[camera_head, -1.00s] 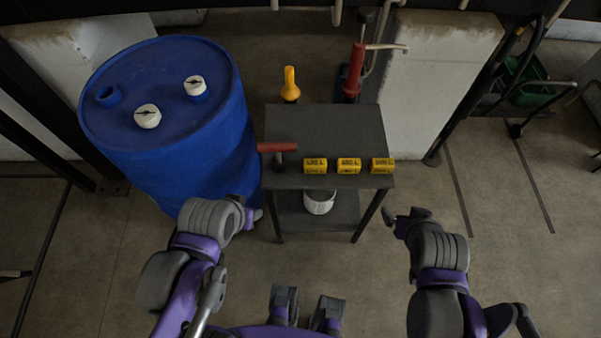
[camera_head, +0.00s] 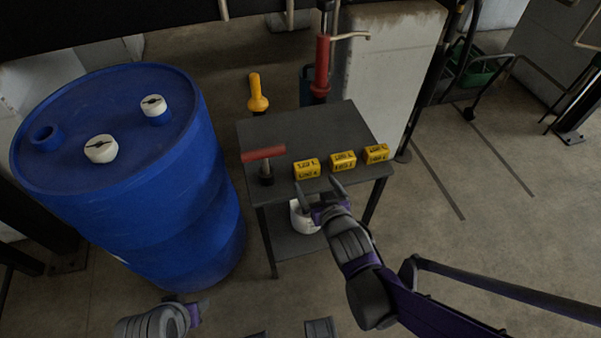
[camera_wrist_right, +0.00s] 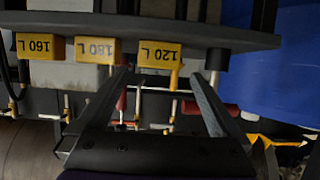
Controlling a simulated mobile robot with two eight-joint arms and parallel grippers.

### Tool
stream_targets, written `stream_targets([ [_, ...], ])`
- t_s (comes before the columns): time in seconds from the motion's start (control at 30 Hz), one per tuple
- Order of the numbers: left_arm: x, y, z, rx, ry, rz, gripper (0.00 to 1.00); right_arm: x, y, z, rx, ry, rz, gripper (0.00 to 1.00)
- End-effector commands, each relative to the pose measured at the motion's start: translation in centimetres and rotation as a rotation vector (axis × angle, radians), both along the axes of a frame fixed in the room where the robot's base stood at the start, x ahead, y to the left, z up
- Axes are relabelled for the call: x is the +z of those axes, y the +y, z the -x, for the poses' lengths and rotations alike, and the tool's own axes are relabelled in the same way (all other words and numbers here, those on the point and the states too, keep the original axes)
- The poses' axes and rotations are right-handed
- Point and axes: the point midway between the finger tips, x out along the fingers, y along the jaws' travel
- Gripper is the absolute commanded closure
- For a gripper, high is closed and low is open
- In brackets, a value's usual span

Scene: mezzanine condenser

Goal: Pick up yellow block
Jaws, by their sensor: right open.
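Three yellow blocks with black lettering stand in a row along the front of the dark table (camera_head: 300,128): a left one (camera_head: 306,169), a middle one (camera_head: 343,161) and a right one (camera_head: 376,153). In the right wrist view they read 120 L (camera_wrist_right: 154,53), 180 L (camera_wrist_right: 97,50) and 160 L (camera_wrist_right: 40,46). My right gripper (camera_head: 320,190) is open and empty in front of the table edge, near the left and middle blocks. In the wrist view its fingers (camera_wrist_right: 162,78) point toward the 120 L block, apart from it. My left gripper (camera_head: 198,312) is low, by the barrel; its jaws are unclear.
A red-handled tool (camera_head: 263,155) stands left of the blocks. A yellow-topped tool (camera_head: 257,93) and a red one (camera_head: 321,70) stand behind. A blue barrel (camera_head: 125,190) is close on the left. A white bucket (camera_head: 304,218) sits on the lower shelf.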

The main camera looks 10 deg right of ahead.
Motion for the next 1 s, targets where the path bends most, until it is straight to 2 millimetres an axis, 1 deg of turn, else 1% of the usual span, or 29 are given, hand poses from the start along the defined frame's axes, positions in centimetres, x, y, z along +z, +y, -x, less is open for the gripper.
stream_targets([
  [0.03,-0.5,0.0,-0.1,0.000,0.002,0.000,0.50,-0.6,0.0,-0.9,-0.001,0.001,0.000,0.00],
  [0.1,-0.8,0.0,-0.1,0.000,0.003,0.000,0.50,-0.9,0.0,-1.8,-0.001,0.001,0.000,0.00],
  [0.2,-1.1,0.0,-0.1,0.000,0.004,0.000,0.50,-1.2,0.1,-2.6,-0.001,0.001,-0.001,0.00],
  [0.37,-1.4,0.0,-0.1,0.000,0.005,0.000,0.50,-1.4,0.1,-3.4,-0.001,0.001,-0.001,0.00],
  [0.67,-3.0,0.0,-0.3,0.000,0.010,0.000,0.50,-2.9,0.1,-7.3,-0.001,0.002,0.000,0.00],
  [0.73,-3.1,0.0,-0.3,0.000,0.010,0.000,0.50,-3.0,0.1,-7.7,-0.001,0.001,0.000,0.00],
  [0.9,-3.0,0.0,-0.3,0.000,0.010,0.000,0.50,-2.9,0.2,-7.7,-0.001,0.001,0.000,0.00],
  [0.93,-3.0,0.0,-0.3,0.000,0.010,0.000,0.50,-2.9,0.2,-7.7,-0.001,0.001,0.000,0.02],
  [1.0,-3.0,0.0,-0.3,0.000,0.010,0.000,0.50,-2.9,0.2,-7.7,-0.001,0.001,0.000,0.14],
])
